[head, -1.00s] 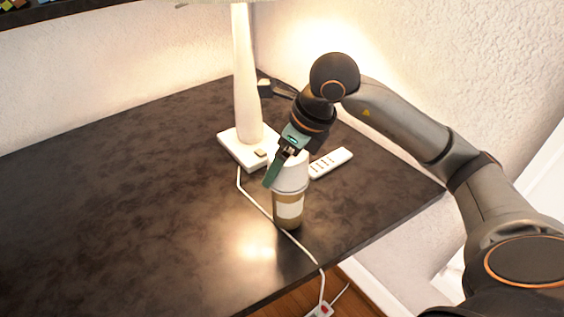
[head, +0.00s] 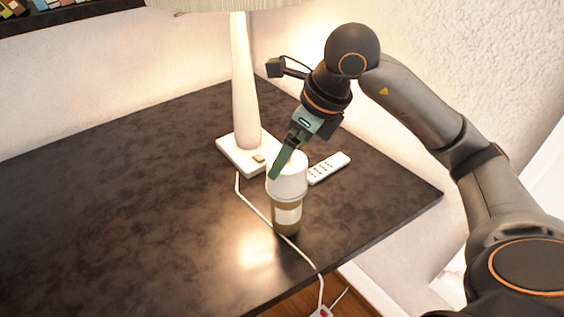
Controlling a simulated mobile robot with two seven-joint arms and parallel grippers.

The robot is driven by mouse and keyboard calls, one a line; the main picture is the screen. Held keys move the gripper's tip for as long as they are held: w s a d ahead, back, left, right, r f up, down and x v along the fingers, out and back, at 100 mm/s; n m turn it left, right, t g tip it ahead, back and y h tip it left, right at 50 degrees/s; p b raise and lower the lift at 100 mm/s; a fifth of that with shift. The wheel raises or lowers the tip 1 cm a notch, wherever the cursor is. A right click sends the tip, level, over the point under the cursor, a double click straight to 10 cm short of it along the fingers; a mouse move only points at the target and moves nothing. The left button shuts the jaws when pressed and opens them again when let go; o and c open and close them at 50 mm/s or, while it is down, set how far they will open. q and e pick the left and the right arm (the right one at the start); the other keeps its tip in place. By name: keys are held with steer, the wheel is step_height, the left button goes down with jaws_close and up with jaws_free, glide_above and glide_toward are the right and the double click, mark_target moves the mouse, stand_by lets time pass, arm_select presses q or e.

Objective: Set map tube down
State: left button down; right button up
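The map tube appears to be the upright cylinder (head: 288,212) with a white top, brown body and pale label. It stands near the right front edge of the dark table, its base seeming to rest on the tabletop. My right gripper (head: 281,166) comes down from above right, tilted, at the tube's white top. One green finger overlaps the top's left side; the other finger is hidden, so I cannot tell whether it grips or touches. My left gripper is not in view.
A white lamp (head: 243,95) stands behind the tube on the dark table (head: 110,215). A white remote (head: 329,168) lies just right of the tube. A white cord (head: 250,205) runs past the tube and over the front edge. The table's left side is clear.

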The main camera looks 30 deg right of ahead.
steer(key=v, duration=0.5)
steer(key=shift+r+p, duration=0.15)
steer(key=shift+p, duration=0.15)
steer(key=shift+s+d+r, duration=0.1)
steer(key=shift+s+r, duration=0.15)
steer(key=shift+r, duration=0.35)
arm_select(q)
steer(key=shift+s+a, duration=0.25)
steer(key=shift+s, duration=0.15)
